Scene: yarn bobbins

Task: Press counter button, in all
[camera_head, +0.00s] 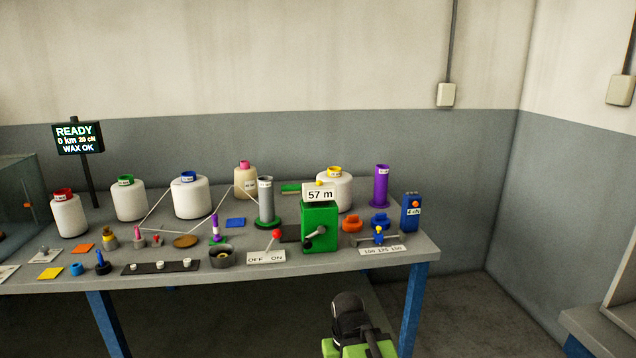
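A green counter box (320,228) stands near the front edge of the grey table, right of the table's middle. A white sign on its top reads "57 m" (320,194). A small yellow-orange knob, perhaps the button, shows at the top edge of the sign (319,184). A black and green part of my own body shows at the bottom, in front of the table and below the counter. I cannot make out any gripper fingers.
A "READY" display (78,138) stands at left. Floor right of the table is clear.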

